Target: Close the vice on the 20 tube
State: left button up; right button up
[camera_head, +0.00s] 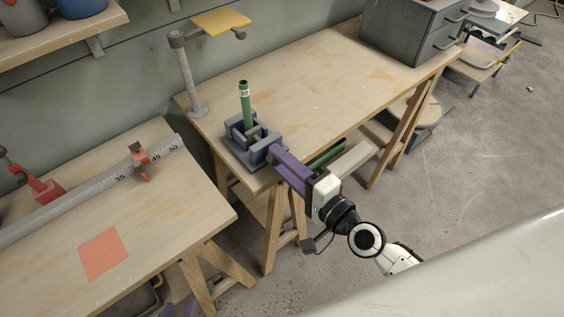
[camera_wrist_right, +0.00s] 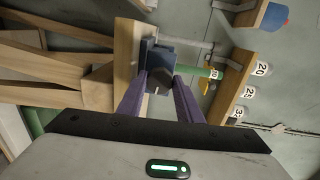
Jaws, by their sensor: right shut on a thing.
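The green 20 tube (camera_head: 246,108) stands upright in the blue-grey vice (camera_head: 236,151), with a white "20" label near its top. The vice sits at the near left corner of the workbench. In the right wrist view the tube (camera_wrist_right: 202,72) lies beyond the vice (camera_wrist_right: 157,58). My right gripper (camera_head: 273,153) has its purple fingers on the vice's near side. In the wrist view, this gripper (camera_wrist_right: 160,82) is shut on a grey vice part, perhaps its handle. Any gap between jaws and tube is unclear. Purple tips of my left gripper (camera_head: 179,311) barely show at the bottom edge.
A stand with a yellow plate (camera_head: 221,21) rises behind the vice. A grey drawer cabinet (camera_head: 415,32) stands at the bench's far end; the bench between is clear. The left table holds a measuring rail (camera_head: 90,196) and an orange square (camera_head: 103,253).

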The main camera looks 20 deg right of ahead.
jog(key=shift+d+f+m+t+y+b, duration=0.1)
jog(key=shift+m+t+y+b, duration=0.15)
jog(key=shift+m, duration=6.95)
jog(key=shift+f+m+t+y+b, duration=0.15)
jog(key=shift+m+t, duration=0.2)
jog(key=shift+m, duration=6.85)
jog(key=o, duration=1)
jog(key=shift+o, duration=0.2)
